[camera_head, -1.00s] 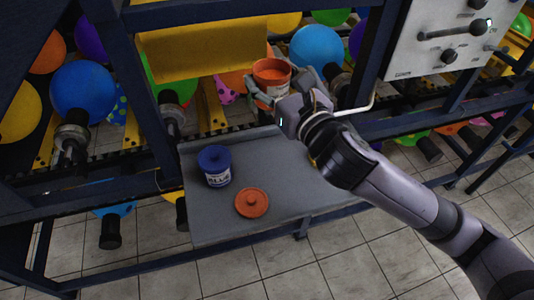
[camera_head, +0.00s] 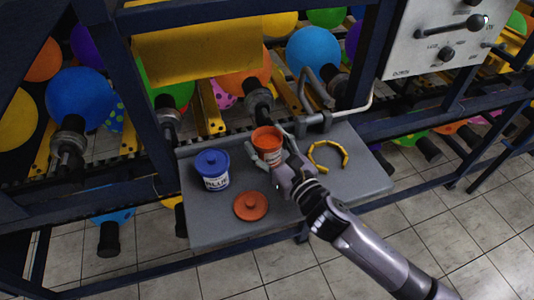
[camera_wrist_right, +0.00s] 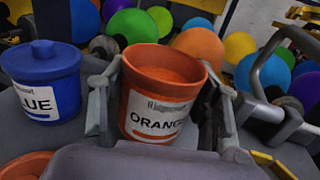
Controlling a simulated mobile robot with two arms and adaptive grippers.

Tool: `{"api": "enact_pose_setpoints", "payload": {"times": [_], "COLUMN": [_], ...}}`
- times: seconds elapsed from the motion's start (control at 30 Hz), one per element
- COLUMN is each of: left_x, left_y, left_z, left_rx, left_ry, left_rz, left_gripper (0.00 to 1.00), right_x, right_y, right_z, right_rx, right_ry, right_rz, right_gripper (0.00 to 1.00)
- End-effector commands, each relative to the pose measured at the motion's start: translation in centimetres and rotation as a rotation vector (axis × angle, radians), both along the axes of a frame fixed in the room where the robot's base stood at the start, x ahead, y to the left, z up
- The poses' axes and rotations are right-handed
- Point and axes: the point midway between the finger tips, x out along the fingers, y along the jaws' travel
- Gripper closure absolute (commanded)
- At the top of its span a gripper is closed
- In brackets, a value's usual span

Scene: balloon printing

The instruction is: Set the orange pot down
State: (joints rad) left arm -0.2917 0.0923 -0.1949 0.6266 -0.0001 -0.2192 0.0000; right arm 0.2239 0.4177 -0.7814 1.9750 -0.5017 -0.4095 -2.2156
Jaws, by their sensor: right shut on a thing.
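The orange pot (camera_head: 267,140) is open-topped, with orange inside and a white label reading ORANGE. It is over the grey shelf (camera_head: 225,228), right of the blue pot; I cannot tell whether its base touches the shelf. My right gripper (camera_head: 270,155) is shut on it, with a finger on each side. In the right wrist view the orange pot (camera_wrist_right: 160,95) sits upright between the fingers (camera_wrist_right: 165,115). The orange lid (camera_head: 251,206) lies on the shelf in front of the pot. My left gripper is not in view.
The blue pot (camera_head: 212,170) with its lid on stands left of the orange pot, close to my finger in the wrist view. A yellow ring-shaped piece (camera_head: 328,156) lies on the shelf's right side. A bent metal pipe (camera_head: 345,113) is behind the shelf, near balloons and dark nozzles.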

Motion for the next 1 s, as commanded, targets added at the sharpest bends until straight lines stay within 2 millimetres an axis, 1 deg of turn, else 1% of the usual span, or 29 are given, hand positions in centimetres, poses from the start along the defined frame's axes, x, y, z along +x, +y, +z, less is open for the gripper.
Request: {"api": "enact_pose_setpoints", "payload": {"times": [0.03,0.1,0.2,0.37,0.5,0.63,0.67,0.93,1.0], "left_x": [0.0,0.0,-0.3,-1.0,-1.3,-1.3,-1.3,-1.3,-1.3], "left_y": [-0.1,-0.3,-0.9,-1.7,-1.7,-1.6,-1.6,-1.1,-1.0], "left_z": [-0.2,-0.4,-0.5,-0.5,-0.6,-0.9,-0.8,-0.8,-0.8], "left_rx": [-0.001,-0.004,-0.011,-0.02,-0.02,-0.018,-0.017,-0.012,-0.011], "left_ry": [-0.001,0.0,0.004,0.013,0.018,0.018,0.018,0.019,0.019], "left_rz": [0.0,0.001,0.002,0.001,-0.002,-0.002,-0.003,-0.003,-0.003], "left_gripper": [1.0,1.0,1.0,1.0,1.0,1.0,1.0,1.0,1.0], "right_x": [-0.1,0.0,0.0,0.0,0.0,0.0,0.0,0.0,0.0], "right_y": [0.0,0.1,0.0,0.0,0.0,0.0,0.0,0.0,0.0], "right_z": [-1.0,-2.1,-3.1,-3.3,-3.3,-3.8,-3.8,-3.7,-3.7], "right_rx": [0.001,0.004,0.002,0.001,0.001,-0.001,0.0,0.0,0.0], "right_ry": [0.006,0.006,0.003,0.001,0.001,0.001,0.002,0.002,0.002], "right_rz": [0.0,-0.001,-0.001,0.001,0.001,0.001,0.0,0.0,0.0], "right_gripper": [0.78,0.78,0.78,0.78,0.78,0.78,0.42,0.24,0.23]}}
